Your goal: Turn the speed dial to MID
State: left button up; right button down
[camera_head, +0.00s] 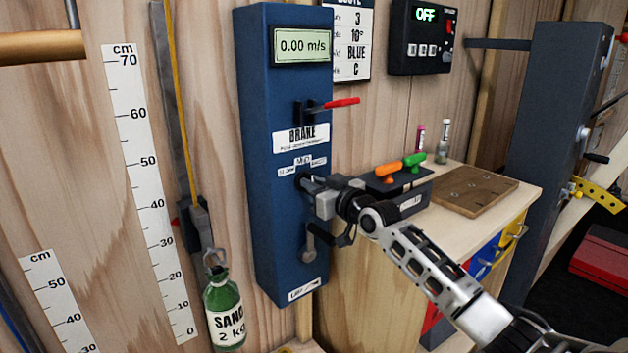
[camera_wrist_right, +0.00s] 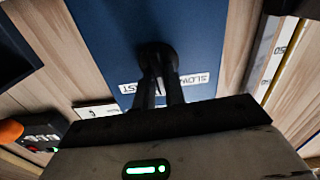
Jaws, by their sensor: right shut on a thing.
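The speed dial (camera_head: 300,179) is a small dark knob on the front of the tall blue box (camera_head: 266,210), just below a row of SLOW, MID and FAST labels (camera_head: 303,164). My right gripper (camera_head: 310,184) reaches in from the right and is shut on the dial. In the right wrist view the round black dial (camera_wrist_right: 156,55) sits between the two dark fingers of my gripper (camera_wrist_right: 160,78), against the blue panel. The SLOW label and the end of the FAST label show on either side of the fingers. The dial's pointer is hidden, so I cannot tell its setting. My left gripper is out of view.
Above the dial are a red-tipped brake lever (camera_head: 335,104) and a display (camera_head: 302,45) reading 0.00 m/s. A crank (camera_head: 312,243) sits just below my gripper. A workbench (camera_head: 500,205) stands at the right.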

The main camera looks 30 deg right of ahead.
jog(key=shift+m, duration=0.4)
jog(key=c, duration=1.5)
grip_release()
jog(key=shift+o, duration=0.2)
jog(key=s+d, duration=0.1)
jog(key=s, duration=1.5)
jog(key=shift+d, duration=0.15)
